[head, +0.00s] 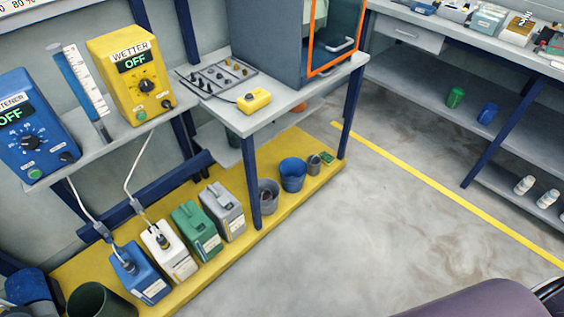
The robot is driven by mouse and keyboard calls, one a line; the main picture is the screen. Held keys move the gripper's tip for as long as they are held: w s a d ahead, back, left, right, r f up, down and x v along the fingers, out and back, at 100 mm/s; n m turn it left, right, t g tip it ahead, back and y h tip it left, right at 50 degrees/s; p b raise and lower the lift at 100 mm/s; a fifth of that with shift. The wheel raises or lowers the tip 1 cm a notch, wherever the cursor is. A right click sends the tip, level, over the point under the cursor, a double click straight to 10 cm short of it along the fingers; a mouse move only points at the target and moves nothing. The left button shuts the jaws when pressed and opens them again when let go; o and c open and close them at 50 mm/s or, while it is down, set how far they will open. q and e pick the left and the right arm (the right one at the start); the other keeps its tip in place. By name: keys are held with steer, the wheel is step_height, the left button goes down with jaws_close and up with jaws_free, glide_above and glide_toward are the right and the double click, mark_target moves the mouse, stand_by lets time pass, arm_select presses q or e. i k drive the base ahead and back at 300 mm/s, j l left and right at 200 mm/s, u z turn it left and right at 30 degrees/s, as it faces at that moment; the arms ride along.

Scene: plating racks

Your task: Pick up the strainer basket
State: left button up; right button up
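I cannot make out a strainer basket for certain. A grey round container (268,198) stands on the yellow floor platform behind a blue table leg; its inside is dark and I cannot tell whether its wall is mesh. A blue bucket (292,176) stands to its right, then a small grey cup (314,163). Neither of my grippers is in view.
Blue, white, green and grey jugs (222,214) line the yellow platform (215,262). Above stand a yellow WETTER box (112,92) and a blue control box (22,160). A right-hand bench (470,50) has shelves below. The grey floor (340,245) between is mostly clear.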

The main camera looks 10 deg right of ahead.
mark_target(313, 161)
steer(key=i+l+u, duration=0.25)
steer(key=l, duration=0.25)
steer(key=i+l+u, duration=0.2)
steer(key=l, duration=0.25)
steer(key=l+u, duration=0.25)
steer(key=l, duration=0.3)
steer(key=l+u, duration=0.2)
steer(key=l, duration=0.35)
steer(key=i, duration=0.05)
